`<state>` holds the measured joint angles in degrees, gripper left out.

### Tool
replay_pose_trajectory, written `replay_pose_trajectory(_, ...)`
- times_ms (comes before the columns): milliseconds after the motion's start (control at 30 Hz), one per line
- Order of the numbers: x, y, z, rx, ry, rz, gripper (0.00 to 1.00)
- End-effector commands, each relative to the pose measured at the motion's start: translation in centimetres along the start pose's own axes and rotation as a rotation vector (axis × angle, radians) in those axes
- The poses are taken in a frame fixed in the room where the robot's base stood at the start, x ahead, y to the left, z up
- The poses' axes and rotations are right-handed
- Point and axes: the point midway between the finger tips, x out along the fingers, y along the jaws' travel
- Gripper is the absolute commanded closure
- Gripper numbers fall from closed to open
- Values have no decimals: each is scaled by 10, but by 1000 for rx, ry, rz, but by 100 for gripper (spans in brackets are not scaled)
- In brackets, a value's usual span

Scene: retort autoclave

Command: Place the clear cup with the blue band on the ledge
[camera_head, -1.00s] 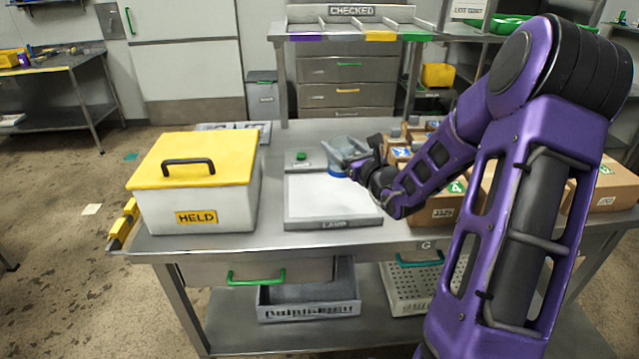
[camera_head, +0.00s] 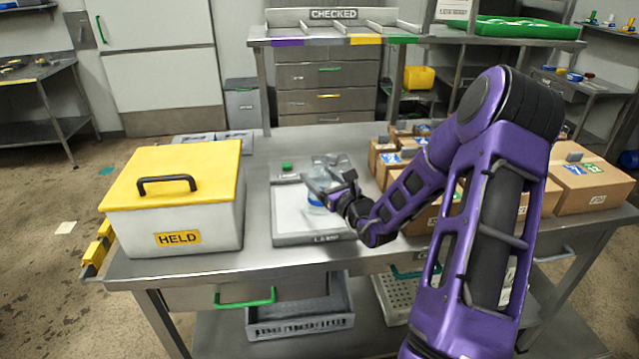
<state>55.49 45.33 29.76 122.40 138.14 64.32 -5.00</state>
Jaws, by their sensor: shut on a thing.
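The clear cup (camera_head: 318,203) has a blue band around its lower part. It is over the white panel marked LAMP (camera_head: 287,215) on the table. My gripper (camera_head: 328,186) is shut on the cup from the right, and its fingers hide part of it. I cannot tell whether the cup's base touches the panel. A raised ledge (camera_head: 362,39) with a CHECKED sign stands behind the table. Low dividers split it into bays, with purple, grey, yellow and green strips along its front edge.
A white box with a yellow lid, marked HELD (camera_head: 178,225), stands at the left of the table (camera_head: 225,262). Several cardboard boxes (camera_head: 585,187) crowd the right side, behind and beside my arm. A green tray (camera_head: 525,28) lies on the shelf at the back right.

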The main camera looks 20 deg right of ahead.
Motion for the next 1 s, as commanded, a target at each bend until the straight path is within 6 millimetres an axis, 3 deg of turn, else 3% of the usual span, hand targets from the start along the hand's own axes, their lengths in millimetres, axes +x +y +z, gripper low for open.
replay_pose_trajectory(100,0,0,-15,1,0,-1,79)
replay_pose_trajectory(433,0,0,-18,-1,0,0,79)
replay_pose_trajectory(467,0,0,-18,-1,0,0,23)
replay_pose_trajectory(600,0,0,-17,0,0,0,0)
replay_pose_trajectory(900,0,0,-12,-1,0,0,0)
replay_pose_trajectory(1000,-12,-1,-15,-1,2,-1,0)
